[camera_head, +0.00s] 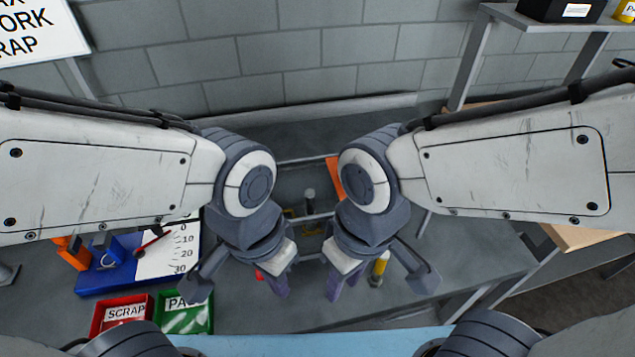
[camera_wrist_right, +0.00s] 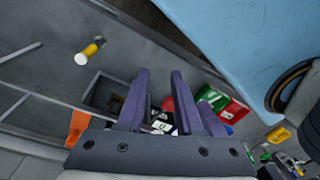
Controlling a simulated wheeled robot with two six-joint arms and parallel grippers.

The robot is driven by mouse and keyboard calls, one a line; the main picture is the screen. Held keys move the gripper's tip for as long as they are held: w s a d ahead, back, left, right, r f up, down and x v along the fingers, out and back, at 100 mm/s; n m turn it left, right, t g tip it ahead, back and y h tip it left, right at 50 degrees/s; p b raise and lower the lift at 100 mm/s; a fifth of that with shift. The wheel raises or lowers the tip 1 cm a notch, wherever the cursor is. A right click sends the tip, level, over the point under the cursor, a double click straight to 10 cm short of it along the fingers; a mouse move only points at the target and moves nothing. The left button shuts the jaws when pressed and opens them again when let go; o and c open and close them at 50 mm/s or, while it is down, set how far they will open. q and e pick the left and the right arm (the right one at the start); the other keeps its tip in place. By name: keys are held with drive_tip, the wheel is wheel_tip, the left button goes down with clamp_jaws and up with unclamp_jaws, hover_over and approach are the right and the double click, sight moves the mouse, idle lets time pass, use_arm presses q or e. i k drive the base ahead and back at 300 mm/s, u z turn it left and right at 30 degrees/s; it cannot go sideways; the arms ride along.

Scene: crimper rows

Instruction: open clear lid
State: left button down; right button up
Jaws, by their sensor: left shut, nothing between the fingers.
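A clear lid is hard to make out. Pale bars (camera_head: 318,216) cross the bench in the head view around a dark recess, between my two arms, and I cannot tell which edges belong to the lid. The recess (camera_wrist_right: 103,93) also shows in the right wrist view, partly hidden by a finger. My left gripper (camera_head: 278,285) is shut and empty at the near left of the recess. My right gripper (camera_head: 334,286) is at the near right, its fingers apart with nothing held between them in the right wrist view (camera_wrist_right: 160,75).
An orange bar (camera_head: 334,172) lies behind. A red scrap bin (camera_head: 122,313), a green bin (camera_head: 186,317) and a blue gauge stand (camera_head: 108,275) are at left. A wall closes the back.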

sight(332, 163)
drive_tip(key=u, duration=2.5)
drive_tip(key=k, duration=1.05)
drive_tip(key=z, duration=1.05)
drive_tip(key=i, duration=0.5)
drive_tip(key=z, duration=0.05)
